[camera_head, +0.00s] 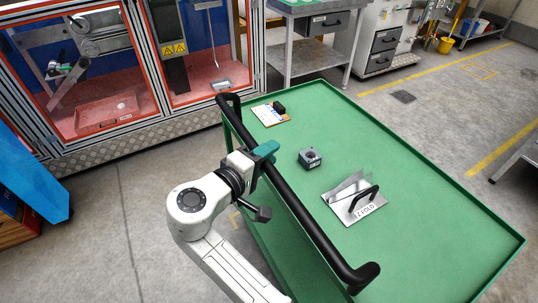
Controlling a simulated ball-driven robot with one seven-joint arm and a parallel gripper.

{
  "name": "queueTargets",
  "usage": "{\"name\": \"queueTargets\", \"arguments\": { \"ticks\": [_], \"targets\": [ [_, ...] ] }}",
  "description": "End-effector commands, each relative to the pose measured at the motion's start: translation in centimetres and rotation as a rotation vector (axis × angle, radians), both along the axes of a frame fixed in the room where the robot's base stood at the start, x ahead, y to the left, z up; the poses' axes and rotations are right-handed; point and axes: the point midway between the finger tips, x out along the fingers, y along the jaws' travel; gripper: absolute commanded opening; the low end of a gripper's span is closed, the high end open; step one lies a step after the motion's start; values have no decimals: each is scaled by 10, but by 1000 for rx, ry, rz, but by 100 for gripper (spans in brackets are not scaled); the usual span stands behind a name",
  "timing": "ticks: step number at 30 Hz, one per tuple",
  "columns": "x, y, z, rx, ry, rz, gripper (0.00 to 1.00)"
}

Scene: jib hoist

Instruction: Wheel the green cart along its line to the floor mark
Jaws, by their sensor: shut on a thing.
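The green cart (410,215) fills the middle and right of the view. Its black push handle (305,218) runs along its near left edge, with bent ends. My gripper (264,157), with teal fingers, is shut on the handle's bar, nearer its far end.
On the cart lie an orange and white card (270,115), a small dark grey block (310,158) and a metal plate with a handle (355,200). A glazed machine cell (120,100) stands at left, a grey workbench (305,50) behind. Floor beyond the cart is mostly clear.

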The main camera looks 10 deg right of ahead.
Motion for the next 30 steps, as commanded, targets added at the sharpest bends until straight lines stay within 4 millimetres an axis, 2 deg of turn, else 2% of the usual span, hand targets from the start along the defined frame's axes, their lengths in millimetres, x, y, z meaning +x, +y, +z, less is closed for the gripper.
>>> {"name": "queueTargets", "arguments": {
  "ticks": [3,4,10,20,30],
  "targets": [
    [-1,-2,-4,-1,8,-7,0],
    [-1,-2,-4,-1,8,-7,32],
    [-1,-2,-2,0,5,-5,51],
    [-3,3,0,0,2,-2,52],
    [-40,47,9,0,1,1,52]
  ]
}}
